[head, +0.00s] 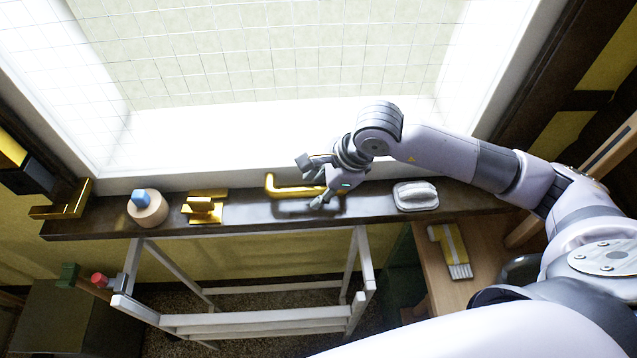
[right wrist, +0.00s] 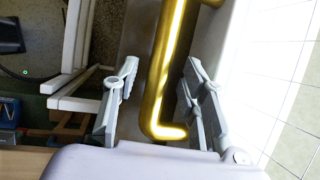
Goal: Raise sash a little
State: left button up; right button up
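The window sash is a white frame (head: 225,160) around wired glass, above a dark sill (head: 262,214) in the head view. A brass bar handle (head: 284,189) lies along its bottom edge. My right gripper (head: 308,182) is at the handle's right part. In the right wrist view, its fingers (right wrist: 160,78) stand apart on both sides of the brass handle (right wrist: 163,75), with visible gaps. The gripper is open around the bar. The handle's right end is partly hidden by the gripper in the head view. My left gripper does not show.
On the sill are a wooden disc with a blue top (head: 148,210), a brass fitting (head: 205,208) and a white handled block (head: 415,196). A white rack (head: 245,322) stands below. A yellow-and-white brush (head: 450,252) lies on a wooden surface at right.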

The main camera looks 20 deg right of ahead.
grip_shut()
dwell(0.5)
dwell(0.3)
